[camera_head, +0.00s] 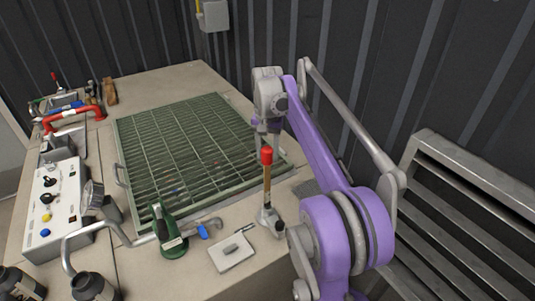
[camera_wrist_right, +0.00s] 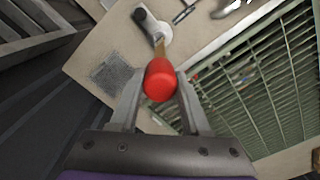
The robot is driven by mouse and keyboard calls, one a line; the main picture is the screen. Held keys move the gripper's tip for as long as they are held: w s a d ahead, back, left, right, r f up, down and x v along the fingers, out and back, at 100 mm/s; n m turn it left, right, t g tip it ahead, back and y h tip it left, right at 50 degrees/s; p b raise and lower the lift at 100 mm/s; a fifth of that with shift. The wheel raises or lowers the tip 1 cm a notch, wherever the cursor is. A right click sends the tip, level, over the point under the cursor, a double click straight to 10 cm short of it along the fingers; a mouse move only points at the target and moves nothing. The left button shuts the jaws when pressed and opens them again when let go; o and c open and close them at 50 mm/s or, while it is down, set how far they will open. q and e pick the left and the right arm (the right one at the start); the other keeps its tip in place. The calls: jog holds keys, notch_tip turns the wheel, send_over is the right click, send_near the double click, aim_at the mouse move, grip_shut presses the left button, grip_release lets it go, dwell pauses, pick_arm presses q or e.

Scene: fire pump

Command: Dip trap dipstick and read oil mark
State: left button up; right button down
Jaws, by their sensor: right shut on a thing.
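The dipstick (camera_head: 267,182), a brown rod with a red knob on top, stands upright in a small grey metal holder (camera_head: 268,216) at the right front of the bench. In the right wrist view its red knob (camera_wrist_right: 160,82) sits between my two fingers, and the rod runs away to the holder. My right gripper (camera_head: 265,138) reaches down at the knob and is shut on the dipstick. The rod's lower end is hidden in the holder. No oil mark can be made out. A green slatted grate (camera_head: 190,148) covers the pit beside it. My left gripper is not in view.
A white pad (camera_head: 231,254) lies in front of the holder. A green pump-like handle piece (camera_head: 168,232) and a bent grey pipe stand to the left. A control box (camera_head: 55,205) is at the far left. Corrugated walls and a slatted metal rack (camera_head: 470,215) bound the right.

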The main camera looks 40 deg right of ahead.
jog(key=shift+c, duration=1.8)
grip_release()
notch_tip(320, 180, up, 11)
jog(key=shift+f+p, duration=0.1)
jog(key=shift+p, duration=0.65)
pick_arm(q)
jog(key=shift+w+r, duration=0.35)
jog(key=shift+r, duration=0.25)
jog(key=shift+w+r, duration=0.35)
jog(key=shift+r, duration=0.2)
